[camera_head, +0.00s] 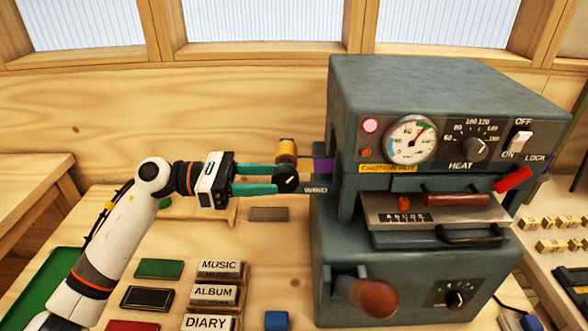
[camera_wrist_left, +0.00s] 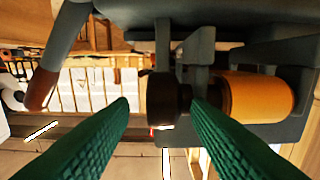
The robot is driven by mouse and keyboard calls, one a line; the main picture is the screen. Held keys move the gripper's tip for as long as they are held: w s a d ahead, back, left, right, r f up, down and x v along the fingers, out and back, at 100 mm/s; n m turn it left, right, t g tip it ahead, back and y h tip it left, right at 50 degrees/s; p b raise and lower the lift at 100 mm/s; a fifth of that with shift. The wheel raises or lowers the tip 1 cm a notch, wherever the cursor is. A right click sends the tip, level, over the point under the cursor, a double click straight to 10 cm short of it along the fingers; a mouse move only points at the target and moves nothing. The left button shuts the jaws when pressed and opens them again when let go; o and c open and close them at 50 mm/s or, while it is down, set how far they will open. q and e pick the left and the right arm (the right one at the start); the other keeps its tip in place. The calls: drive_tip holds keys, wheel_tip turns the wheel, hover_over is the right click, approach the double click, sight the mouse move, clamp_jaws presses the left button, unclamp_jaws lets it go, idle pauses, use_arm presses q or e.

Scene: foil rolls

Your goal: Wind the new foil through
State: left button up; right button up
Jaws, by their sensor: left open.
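The grey foil machine (camera_head: 450,90) stands at the right of the bench, with a black knob (camera_head: 288,181) beside its WIND label (camera_head: 316,190). My left gripper (camera_head: 275,179) has green fingers open around that knob. In the left wrist view the dark knob (camera_wrist_left: 163,98) lies between the fingertips, with gaps that make contact unclear. A gold foil roll (camera_head: 287,150) sits just behind the knob and shows orange in the left wrist view (camera_wrist_left: 258,98). Something purple, perhaps foil (camera_head: 323,166), shows at the machine's side. My right gripper is out of view.
Blocks marked MUSIC (camera_head: 220,267), ALBUM (camera_head: 214,294) and DIARY (camera_head: 206,322) lie in front, beside green (camera_head: 159,269) and black (camera_head: 147,299) pieces. A handle with a brown knob (camera_head: 374,297) projects from the machine's lower front.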

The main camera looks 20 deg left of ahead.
sight(293, 181)
use_arm(q)
drive_tip(key=p+x, duration=0.1)
drive_tip(key=x, duration=0.3)
drive_tip(key=shift+w+d+r, duration=0.1)
drive_tip(key=shift+w+d, duration=0.1)
drive_tip(key=shift+d, duration=0.4)
drive_tip(key=shift+w+d+p, duration=0.15)
drive_tip(key=shift+d+p, duration=0.1)
drive_tip(key=shift+p, duration=0.05)
drive_tip(key=shift+c, duration=0.7)
clamp_jaws()
drive_tip(key=g+y+p, duration=0.1)
drive_tip(key=y, duration=0.2)
drive_tip(key=shift+y, duration=0.3)
drive_tip(key=shift+f+y, duration=0.5)
drive_tip(key=shift+y, duration=0.2)
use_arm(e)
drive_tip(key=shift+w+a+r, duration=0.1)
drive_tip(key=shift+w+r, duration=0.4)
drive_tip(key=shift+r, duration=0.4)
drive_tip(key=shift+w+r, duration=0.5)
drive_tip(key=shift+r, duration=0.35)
use_arm(q)
drive_tip(key=shift+o, duration=0.7)
unclamp_jaws()
